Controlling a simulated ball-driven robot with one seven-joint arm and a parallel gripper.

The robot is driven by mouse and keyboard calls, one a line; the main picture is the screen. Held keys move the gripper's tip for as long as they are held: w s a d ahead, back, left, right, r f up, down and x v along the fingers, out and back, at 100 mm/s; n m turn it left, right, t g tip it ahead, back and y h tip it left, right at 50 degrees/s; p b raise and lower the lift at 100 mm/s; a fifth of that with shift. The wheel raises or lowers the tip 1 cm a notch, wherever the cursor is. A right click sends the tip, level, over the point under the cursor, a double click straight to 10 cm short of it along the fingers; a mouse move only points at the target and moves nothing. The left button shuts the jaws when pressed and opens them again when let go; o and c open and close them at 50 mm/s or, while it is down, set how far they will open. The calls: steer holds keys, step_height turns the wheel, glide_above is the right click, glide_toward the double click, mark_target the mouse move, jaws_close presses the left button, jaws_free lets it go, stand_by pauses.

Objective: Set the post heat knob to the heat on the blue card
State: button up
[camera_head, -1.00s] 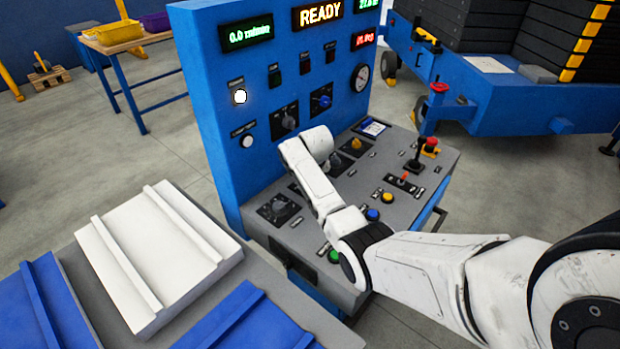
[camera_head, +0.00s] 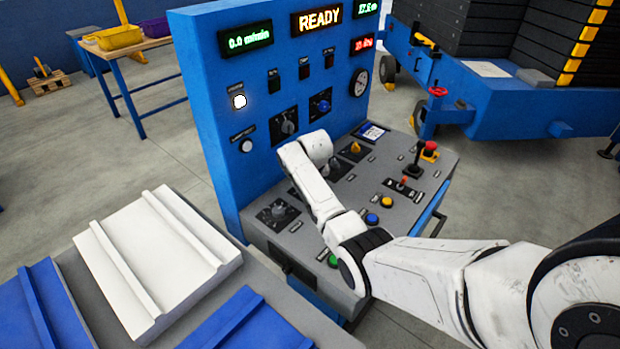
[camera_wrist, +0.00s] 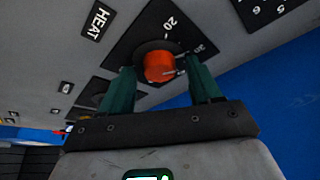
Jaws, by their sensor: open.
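In the wrist view an orange-red knob (camera_wrist: 158,66) sits on a black dial plate (camera_wrist: 180,17) with a 20 and another number partly readable. A HEAT label (camera_wrist: 97,20) is beside the plate. My gripper (camera_wrist: 160,72) is open, its green fingers on either side of the knob; I cannot tell whether they touch it. In the head view my arm hides the gripper and this knob.
The console's sloped desk (camera_head: 395,170) carries a yellow knob (camera_head: 355,147), a dark dial (camera_head: 278,212), coloured buttons and a red mushroom button (camera_head: 430,147). The blue upright panel (camera_head: 215,110) stands close behind my arm. White and blue panels (camera_head: 165,255) lie at the left.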

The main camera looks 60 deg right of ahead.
steer(key=v, duration=1)
steer(key=shift+a+r, duration=0.15)
